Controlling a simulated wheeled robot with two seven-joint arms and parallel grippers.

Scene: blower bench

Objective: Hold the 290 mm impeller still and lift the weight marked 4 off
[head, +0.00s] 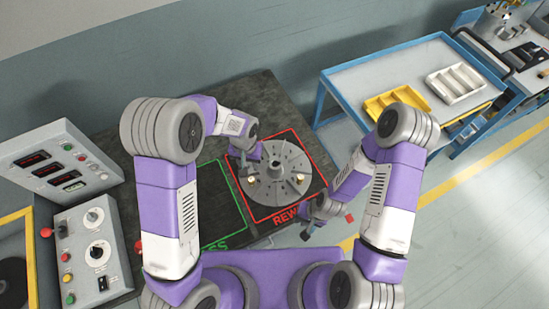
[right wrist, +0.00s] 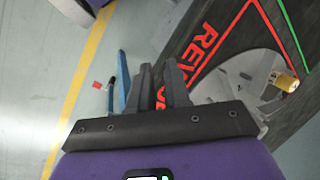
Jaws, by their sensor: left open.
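The impeller (head: 278,191), a grey disc with a raised centre hub, lies inside the red rework square on the dark bench. Two small brass weights show on it, one left (head: 251,181) and one right (head: 300,178). Their markings are too small to read. The right wrist view shows part of the impeller and a brass weight (right wrist: 289,82) at the right edge. My left gripper (head: 247,168) is open at the impeller's left edge; contact is unclear. My right gripper (head: 309,229) is off the front right of the disc, its fingers (right wrist: 159,76) slightly apart and empty.
A green-outlined area (head: 215,195) lies left of the red square (head: 323,167). A control box (head: 97,245) with knobs stands at the left. A blue-framed table (head: 350,80) with a yellow tray (head: 385,105) and a white tray (head: 455,84) stands at the back right.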

